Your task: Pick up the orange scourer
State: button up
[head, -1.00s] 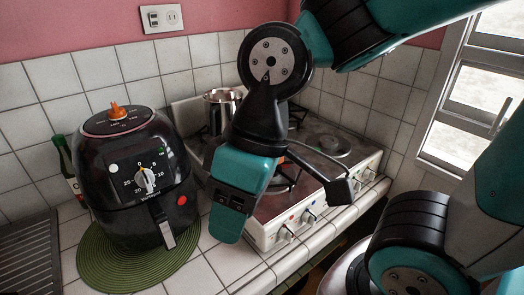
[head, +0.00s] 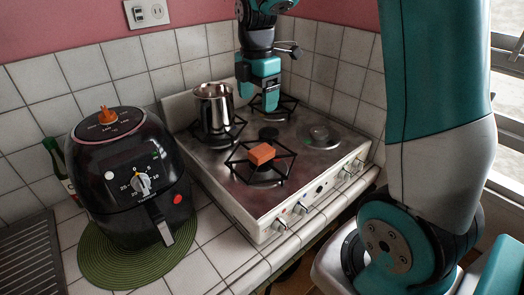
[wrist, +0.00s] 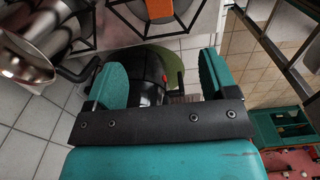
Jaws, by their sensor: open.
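The orange scourer (head: 261,154) is a small block lying on the front-left burner grate (head: 243,163) of the stove in the head view. My gripper (head: 264,103) is above the rear of the stove, behind the scourer and apart from it. In the wrist view my gripper (wrist: 161,80) shows two spread teal fingers with nothing between them.
A steel pot (head: 213,110) stands on the rear-left burner, close left of my gripper. A black air fryer (head: 130,178) sits on a green round mat (head: 110,272) left of the stove. Tiled walls stand behind.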

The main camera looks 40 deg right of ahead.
jog(key=p, duration=0.3)
send_over(258, 152)
notch_tip(258, 152, down, 11)
jog(key=shift+f, duration=0.2)
jog(key=shift+w+f+p, duration=0.1)
jog(key=shift+f+p, duration=1.25)
jog(key=shift+f, duration=1.3)
jog(key=shift+c, duration=0.4)
jog(key=c, duration=1)
notch_tip(258, 152, up, 20)
jog(key=b, duration=0.4)
jog(key=shift+b, duration=0.4)
